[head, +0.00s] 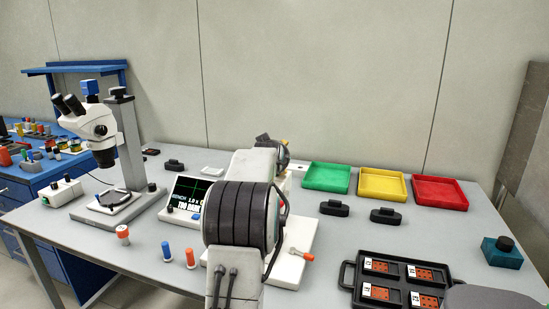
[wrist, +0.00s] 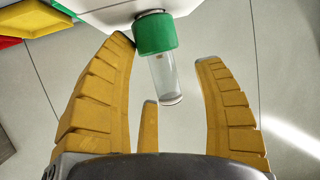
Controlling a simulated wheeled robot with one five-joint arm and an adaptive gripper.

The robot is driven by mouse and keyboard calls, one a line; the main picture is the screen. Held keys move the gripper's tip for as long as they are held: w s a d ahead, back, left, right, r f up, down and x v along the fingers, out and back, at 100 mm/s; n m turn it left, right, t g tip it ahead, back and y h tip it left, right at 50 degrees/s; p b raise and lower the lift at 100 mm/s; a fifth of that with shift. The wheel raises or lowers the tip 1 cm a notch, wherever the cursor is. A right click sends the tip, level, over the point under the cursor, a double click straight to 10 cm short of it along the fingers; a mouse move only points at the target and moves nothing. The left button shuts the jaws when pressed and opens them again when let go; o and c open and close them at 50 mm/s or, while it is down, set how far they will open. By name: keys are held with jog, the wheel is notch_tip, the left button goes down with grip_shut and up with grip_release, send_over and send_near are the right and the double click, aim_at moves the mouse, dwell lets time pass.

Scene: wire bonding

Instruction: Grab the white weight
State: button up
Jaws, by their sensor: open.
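I cannot pick out a white weight for certain in either view. In the wrist view my gripper (wrist: 165,75) is open, its yellow fingers spread apart. A clear tube with a green collar (wrist: 156,35) hangs from a white body (wrist: 100,8) and shows between the fingers. The left fingertip appears close to the collar; I cannot tell if they touch. In the head view my arm hides the middle of the bench and most of my gripper. A small flat white piece (head: 212,170) lies behind the screen, and a white-and-orange piece (head: 123,235) stands at the front left.
The grey bench (head: 335,240) holds a microscope (head: 98,130) at left and a display (head: 186,195). Green (head: 326,178), yellow (head: 381,184) and red (head: 438,192) trays stand at the back right. A black carrier (head: 347,275) lies at the front right. Small black objects (head: 386,216) sit between.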

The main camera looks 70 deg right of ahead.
jog(key=shift+d, duration=0.1)
jog(key=shift+c, duration=0.2)
jog(key=c, duration=0.8)
